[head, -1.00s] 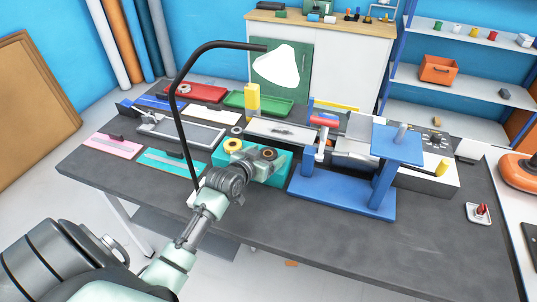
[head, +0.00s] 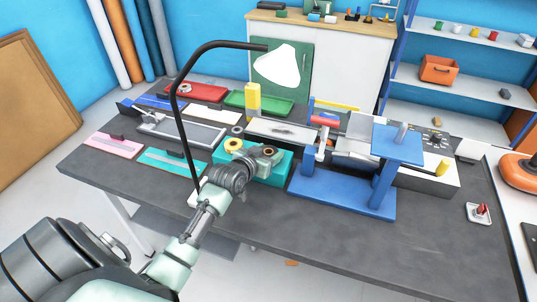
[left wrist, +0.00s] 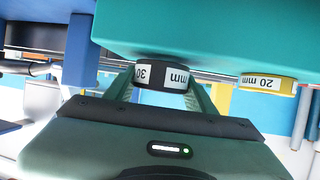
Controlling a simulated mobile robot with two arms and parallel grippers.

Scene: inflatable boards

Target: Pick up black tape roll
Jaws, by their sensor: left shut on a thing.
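The black tape roll (head: 270,151) is a dark ring with a brownish core, at the top of the teal box (head: 268,176). In the left wrist view the black tape roll (left wrist: 150,84) shows a white label reading 30 mm, against the teal box (left wrist: 220,35). My left gripper (head: 266,154) is shut on the black roll, with one finger on each side of it; the left wrist view also shows this gripper (left wrist: 163,88). The yellow tape roll (head: 233,145) is to the left on the box; its label reads 20 mm. My right gripper is not in view.
A blue stand (head: 345,195) is close on the right of the teal box. A black lamp arm (head: 180,130) rises to the left of my arm. Pink (head: 112,146) and teal (head: 172,162) boards lie left. The front of the dark table (head: 300,235) is clear.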

